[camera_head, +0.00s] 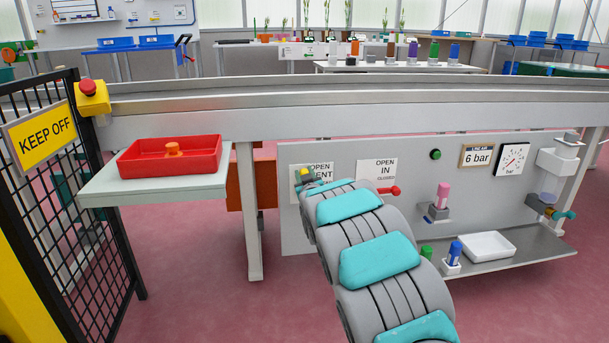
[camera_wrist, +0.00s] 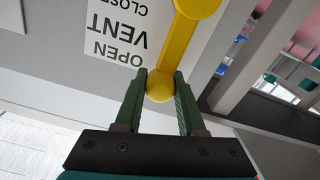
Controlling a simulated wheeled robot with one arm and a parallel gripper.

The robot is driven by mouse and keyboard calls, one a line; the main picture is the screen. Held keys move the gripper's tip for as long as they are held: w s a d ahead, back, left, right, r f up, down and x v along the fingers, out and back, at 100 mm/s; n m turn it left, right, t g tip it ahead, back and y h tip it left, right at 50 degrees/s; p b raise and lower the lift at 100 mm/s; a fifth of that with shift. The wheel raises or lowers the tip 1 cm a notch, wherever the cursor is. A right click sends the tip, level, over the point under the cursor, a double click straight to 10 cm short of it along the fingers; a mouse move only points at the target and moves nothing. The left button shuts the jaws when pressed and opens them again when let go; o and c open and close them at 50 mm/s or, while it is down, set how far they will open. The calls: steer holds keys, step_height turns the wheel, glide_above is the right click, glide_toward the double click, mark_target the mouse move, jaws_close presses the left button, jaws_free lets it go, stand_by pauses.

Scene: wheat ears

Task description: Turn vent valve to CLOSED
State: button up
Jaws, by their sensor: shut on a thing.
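The yellow vent valve lever (camera_wrist: 178,48) runs from its round hub (camera_wrist: 198,5) at the top of the wrist view down to a ball-shaped end. My gripper (camera_wrist: 160,82) is shut on that ball end, one dark green finger on each side. The OPEN / VENT / CLOSED label (camera_wrist: 120,35) appears upside down beside the lever. In the head view, a bit of the yellow lever (camera_head: 304,171) shows at the grey panel, in front of the partly covered label (camera_head: 320,168). My arm hides much of the valve there.
To the right on the panel are a red valve handle (camera_head: 388,191) by an OPEN IN CLOSED label (camera_head: 377,171), a green button (camera_head: 435,154) and a pressure gauge (camera_head: 512,159). A shelf (camera_head: 520,253) projects below. A red tray (camera_head: 172,155) stands at left near a black mesh fence (camera_head: 85,190).

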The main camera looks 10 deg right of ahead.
jaws_close()
stand_by(0.8)
